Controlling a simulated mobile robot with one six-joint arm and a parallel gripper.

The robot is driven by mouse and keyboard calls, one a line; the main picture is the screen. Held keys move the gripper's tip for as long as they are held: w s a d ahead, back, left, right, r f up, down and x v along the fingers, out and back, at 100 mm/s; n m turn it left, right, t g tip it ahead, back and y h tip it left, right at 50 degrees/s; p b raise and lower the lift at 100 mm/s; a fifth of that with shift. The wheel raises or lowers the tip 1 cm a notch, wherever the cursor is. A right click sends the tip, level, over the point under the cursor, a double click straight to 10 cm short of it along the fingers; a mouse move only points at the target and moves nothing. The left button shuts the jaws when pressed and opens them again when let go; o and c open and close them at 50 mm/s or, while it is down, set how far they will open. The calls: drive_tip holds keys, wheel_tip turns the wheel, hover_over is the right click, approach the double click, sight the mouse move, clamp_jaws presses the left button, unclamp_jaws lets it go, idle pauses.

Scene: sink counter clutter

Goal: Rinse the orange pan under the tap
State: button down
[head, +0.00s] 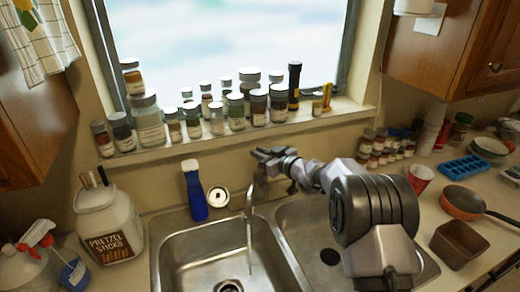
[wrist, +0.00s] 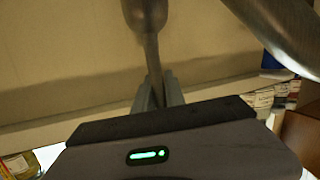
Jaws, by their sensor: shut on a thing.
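The orange pan (head: 462,203) sits on the counter at the right in the head view, its dark handle pointing right. It is far from my gripper (head: 268,156), which is behind the sink at the tap (head: 249,199). In the wrist view my gripper (wrist: 158,92) is shut on the narrow end of a grey metal tap lever (wrist: 148,45). A curved metal part (wrist: 275,35), seemingly the spout, shows at upper right. In the head view a thin pale line, which looks like running water (head: 249,245), drops from the spout into the left basin (head: 180,255).
The right basin (head: 300,235) lies under my arm. A brown square container (head: 459,243), red cup (head: 420,178) and blue ice tray (head: 463,169) crowd the right counter. A blue bottle (head: 193,190) stands behind the left basin. Several jars line the sill (head: 330,115).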

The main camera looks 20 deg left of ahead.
drive_tip(key=c, duration=1.4)
unclamp_jaws()
drive_tip(key=p+v, duration=0.2)
drive_tip(key=v, duration=1.5)
drive_tip(key=shift+s, duration=0.2)
drive_tip(key=shift+d, duration=0.1)
